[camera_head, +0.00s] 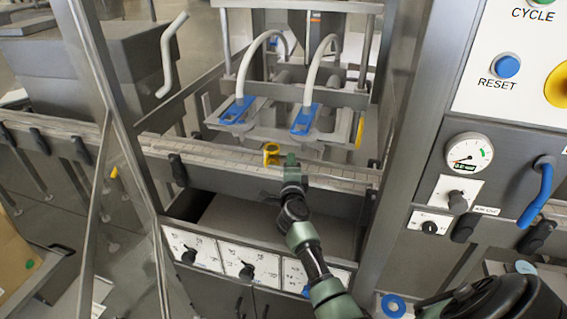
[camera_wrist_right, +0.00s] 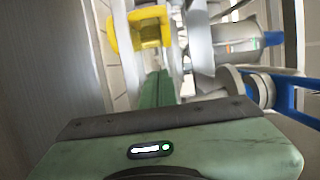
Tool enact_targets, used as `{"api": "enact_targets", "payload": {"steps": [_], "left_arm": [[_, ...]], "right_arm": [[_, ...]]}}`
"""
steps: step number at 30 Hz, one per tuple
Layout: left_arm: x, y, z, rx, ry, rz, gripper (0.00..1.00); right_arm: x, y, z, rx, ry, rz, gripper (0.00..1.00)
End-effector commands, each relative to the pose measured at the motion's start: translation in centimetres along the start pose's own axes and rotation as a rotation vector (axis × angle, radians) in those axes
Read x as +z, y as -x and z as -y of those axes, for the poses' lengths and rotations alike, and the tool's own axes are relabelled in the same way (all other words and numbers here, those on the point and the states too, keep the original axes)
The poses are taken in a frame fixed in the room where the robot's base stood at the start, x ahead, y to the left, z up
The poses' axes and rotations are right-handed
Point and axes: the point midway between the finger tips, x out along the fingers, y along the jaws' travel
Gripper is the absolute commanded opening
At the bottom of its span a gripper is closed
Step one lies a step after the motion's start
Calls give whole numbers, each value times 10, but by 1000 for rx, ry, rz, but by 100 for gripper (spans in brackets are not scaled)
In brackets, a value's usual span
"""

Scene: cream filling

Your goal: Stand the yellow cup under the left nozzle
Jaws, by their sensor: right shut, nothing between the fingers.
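The yellow cup (camera_head: 271,154) stands on the conveyor, a little right of below the left nozzle (camera_head: 237,109) as the head view shows it. It also shows at the top left of the right wrist view (camera_wrist_right: 145,32). My right gripper (camera_head: 291,160) is just right of the cup in the head view. In the wrist view its green fingers (camera_wrist_right: 157,88) are shut together, with nothing between them, close to the cup; I cannot tell whether they touch it. The right nozzle (camera_head: 304,118) is to the right, behind my gripper. My left gripper is not in view.
The conveyor (camera_head: 335,177) runs across below the nozzles, with a dark rail along its front. Metal frame posts stand on both sides. A control panel (camera_head: 520,60) with a RESET button (camera_head: 506,66) and a gauge (camera_head: 468,153) is at the right.

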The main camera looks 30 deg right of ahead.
Motion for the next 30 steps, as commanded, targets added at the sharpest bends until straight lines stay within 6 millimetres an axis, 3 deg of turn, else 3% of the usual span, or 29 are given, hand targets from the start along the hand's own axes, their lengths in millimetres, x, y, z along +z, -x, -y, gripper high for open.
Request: {"api": "enact_targets", "payload": {"steps": [6,20,30], "left_arm": [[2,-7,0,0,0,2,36],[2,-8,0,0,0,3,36],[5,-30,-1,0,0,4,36]], "right_arm": [[20,-5,-1,0,0,-1,0],[28,-6,-1,0,-1,0,0],[102,-25,-4,0,-2,0,0]]}}
